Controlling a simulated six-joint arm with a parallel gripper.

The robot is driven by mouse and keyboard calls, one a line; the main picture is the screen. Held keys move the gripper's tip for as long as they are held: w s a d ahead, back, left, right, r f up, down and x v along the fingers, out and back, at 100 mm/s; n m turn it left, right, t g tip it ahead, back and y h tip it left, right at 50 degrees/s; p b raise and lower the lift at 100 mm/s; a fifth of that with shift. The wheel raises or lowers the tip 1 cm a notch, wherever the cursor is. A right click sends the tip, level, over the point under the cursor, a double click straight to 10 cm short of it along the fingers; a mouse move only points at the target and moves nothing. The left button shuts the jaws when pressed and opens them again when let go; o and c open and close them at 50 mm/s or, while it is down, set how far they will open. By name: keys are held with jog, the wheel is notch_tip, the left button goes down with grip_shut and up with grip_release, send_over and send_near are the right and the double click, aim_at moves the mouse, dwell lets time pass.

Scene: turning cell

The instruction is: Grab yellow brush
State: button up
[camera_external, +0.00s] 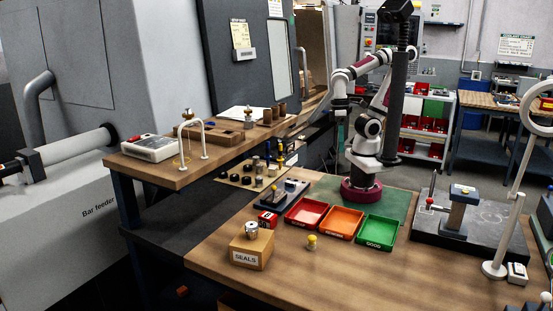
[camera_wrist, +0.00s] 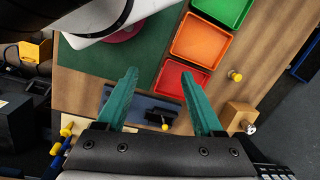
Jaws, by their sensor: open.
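I cannot tell for sure which yellow thing is the brush. Small yellow pieces (camera_wrist: 66,130) show at the lower left of the wrist view, partly cut off by my gripper's body. A small yellow-topped piece stands on the bench in front of the trays (camera_external: 311,241); it also shows in the wrist view (camera_wrist: 235,76). Another yellow-ended piece (camera_wrist: 165,126) shows at a dark grey block between my fingers. My gripper (camera_wrist: 160,75) is open, its teal fingers apart with nothing held. In the external view its fingers are not clear.
Red (camera_external: 306,212), orange (camera_external: 342,222) and green (camera_external: 377,231) trays sit on the bench. A wooden SEALS box (camera_external: 251,248) stands at the front left. A raised wooden shelf (camera_external: 180,175) is at left, with a tool board (camera_external: 240,180) below it. A dark plate with a stand (camera_external: 460,230) is at right.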

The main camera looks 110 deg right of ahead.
jog(key=n+h, duration=0.4)
jog(key=n, duration=2)
send_over(312, 237)
jog(key=a, duration=0.2)
notch_tip(312, 237, down, 6)
jog(key=shift+y, duration=0.3)
jog(key=f, duration=0.5)
jog(key=d+f, duration=0.1)
jog(key=f, duration=0.4)
jog(key=d+f, duration=0.1)
jog(key=f, duration=0.4)
jog(key=shift+f, duration=0.15)
grip_shut()
